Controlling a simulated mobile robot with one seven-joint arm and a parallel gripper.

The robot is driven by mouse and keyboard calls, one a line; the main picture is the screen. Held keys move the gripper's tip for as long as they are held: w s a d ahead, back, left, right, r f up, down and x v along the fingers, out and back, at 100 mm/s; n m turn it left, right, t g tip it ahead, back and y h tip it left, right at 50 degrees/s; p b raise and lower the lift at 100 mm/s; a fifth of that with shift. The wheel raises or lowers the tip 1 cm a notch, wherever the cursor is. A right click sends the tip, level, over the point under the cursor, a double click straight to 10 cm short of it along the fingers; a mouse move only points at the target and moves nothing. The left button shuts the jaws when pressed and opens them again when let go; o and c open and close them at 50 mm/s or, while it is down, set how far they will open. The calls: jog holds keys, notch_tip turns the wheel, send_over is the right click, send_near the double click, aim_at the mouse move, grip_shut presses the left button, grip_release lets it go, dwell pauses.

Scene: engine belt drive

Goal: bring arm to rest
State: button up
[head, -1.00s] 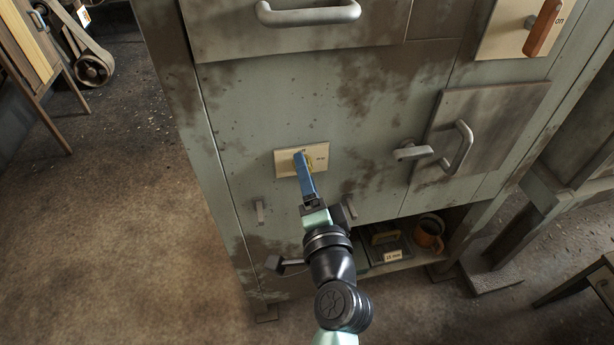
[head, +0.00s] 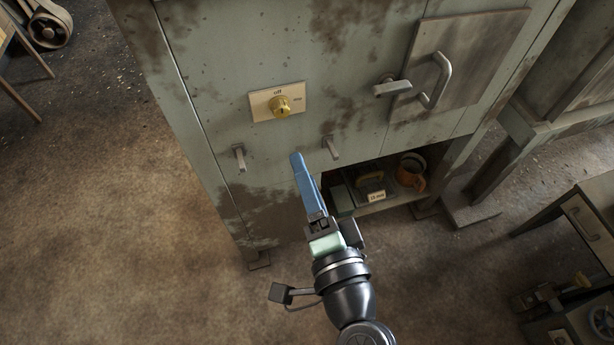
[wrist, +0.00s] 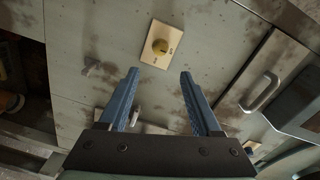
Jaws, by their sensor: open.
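My gripper (head: 298,160) has blue fingers and is held in front of the grey-green cabinet, below the brass knob (head: 281,107) and apart from it. The knob sits on a cream plate (head: 259,107) marked "off" and "stop" or similar small text. In the wrist view my gripper (wrist: 158,75) has its two fingers spread with nothing between them. The brass knob also shows there (wrist: 160,46), beyond the fingertips.
The stained cabinet (head: 215,75) fills the upper middle. Two small handles (head: 239,158) and a lever (head: 391,88) stick out of its front. An open shelf (head: 395,197) holds a box and an orange mug (head: 409,174).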

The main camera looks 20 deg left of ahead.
dwell(0.7)
jog(key=w+d+r+n+t+h, duration=0.1)
jog(key=w+r+n+t, duration=0.15)
jog(key=r, duration=0.55)
jog(key=w+d+r+n+t+h, duration=0.1)
jog(key=w+r+n, duration=0.25)
jog(key=r, duration=0.55)
jog(key=s+d+r+n+t+h, duration=0.1)
jog(key=s+d+r+t+h, duration=0.15)
jog(key=r, duration=0.75)
jog(key=s+d+r+t+h, duration=0.2)
jog(key=r+t+h, duration=0.15)
jog(key=r, duration=0.55)
jog(key=s+d+r+n+t+h, duration=0.1)
jog(key=s+d+r+t+h, duration=0.15)
jog(key=r, duration=0.75)
notch_tip(320, 180, up, 27)
jog(key=p, duration=2.7)
jog(key=shift+a+f+t+y, duration=0.15)
jog(key=shift+a+t+y, duration=0.05)
jog(key=shift+t+y, duration=0.2)
jog(key=shift+s+f, duration=0.1)
